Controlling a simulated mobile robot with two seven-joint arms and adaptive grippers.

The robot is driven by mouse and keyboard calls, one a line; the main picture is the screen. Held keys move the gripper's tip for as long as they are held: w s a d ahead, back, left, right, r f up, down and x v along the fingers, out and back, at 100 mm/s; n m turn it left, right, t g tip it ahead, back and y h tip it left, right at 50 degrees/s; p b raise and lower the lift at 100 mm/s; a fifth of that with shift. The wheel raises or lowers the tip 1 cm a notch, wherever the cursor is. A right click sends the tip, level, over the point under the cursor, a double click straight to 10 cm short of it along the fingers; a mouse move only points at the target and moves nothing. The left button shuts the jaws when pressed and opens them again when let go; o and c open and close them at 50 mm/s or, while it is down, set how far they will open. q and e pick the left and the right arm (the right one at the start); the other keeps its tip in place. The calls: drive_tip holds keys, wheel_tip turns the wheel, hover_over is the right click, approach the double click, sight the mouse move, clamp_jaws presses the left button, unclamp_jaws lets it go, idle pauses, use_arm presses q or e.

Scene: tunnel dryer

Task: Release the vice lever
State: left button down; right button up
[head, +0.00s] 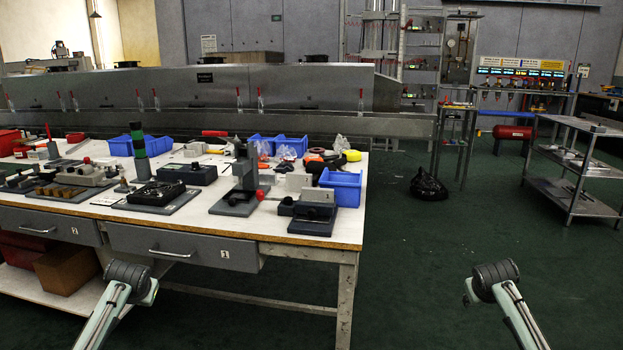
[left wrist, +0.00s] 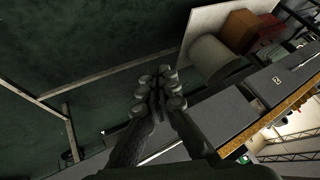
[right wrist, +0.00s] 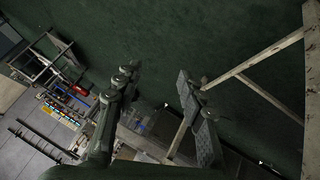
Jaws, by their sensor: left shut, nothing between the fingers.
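A dark grey vice-like fixture (head: 310,212) with a pale block marked 1 sits at the bench's front right corner. Left of it stands an upright grey device (head: 243,178) with a red ball knob (head: 260,194) on its right side. I cannot tell which part is the vice lever. My left gripper (left wrist: 160,88) is shut and empty, below and in front of the bench drawers. My right gripper (right wrist: 158,84) is open and empty over the floor. Both are apart from everything on the bench. In the head view only parts of my arms show at the bottom.
The white bench (head: 330,238) holds blue bins (head: 342,188), a black box (head: 188,173) and several small fixtures. Its drawers (head: 185,247) face me. A long grey dryer (head: 310,92) stands behind. A metal shelf cart (head: 575,165) stands right; the green floor between is mostly clear.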

use_arm(q)
drive_tip(key=s+d+f+m+g+h, duration=0.1)
drive_tip(key=s+d+f, duration=0.3)
drive_tip(key=s+f, duration=0.4)
drive_tip(key=s+d+f+g+h, duration=0.1)
drive_tip(key=s+d+f, duration=0.3)
drive_tip(key=s+f, duration=0.4)
use_arm(e)
drive_tip(key=s+a+f+n+g+y, duration=0.1)
drive_tip(key=s+a+f, duration=0.3)
drive_tip(key=s+f, duration=0.4)
drive_tip(key=s+a+f+g+y, duration=0.1)
drive_tip(key=s+a+f, duration=0.3)
drive_tip(key=s+f, duration=0.4)
use_arm(q)
drive_tip(key=s+d+f+g, duration=0.1)
drive_tip(key=s+d+f, duration=0.1)
drive_tip(key=s, duration=0.9)
drive_tip(key=s+d+f+g+h, duration=0.1)
drive_tip(key=s+d, duration=0.3)
drive_tip(key=s, duration=0.7)
drive_tip(key=shift+s+f, duration=0.35)
use_arm(e)
drive_tip(key=s+a+f+g, duration=0.1)
drive_tip(key=s+a+f, duration=0.1)
drive_tip(key=s, duration=0.9)
drive_tip(key=s+a+f+g+y, duration=0.1)
drive_tip(key=s+a, duration=0.3)
drive_tip(key=s, duration=0.7)
drive_tip(key=shift+s+f, duration=0.4)
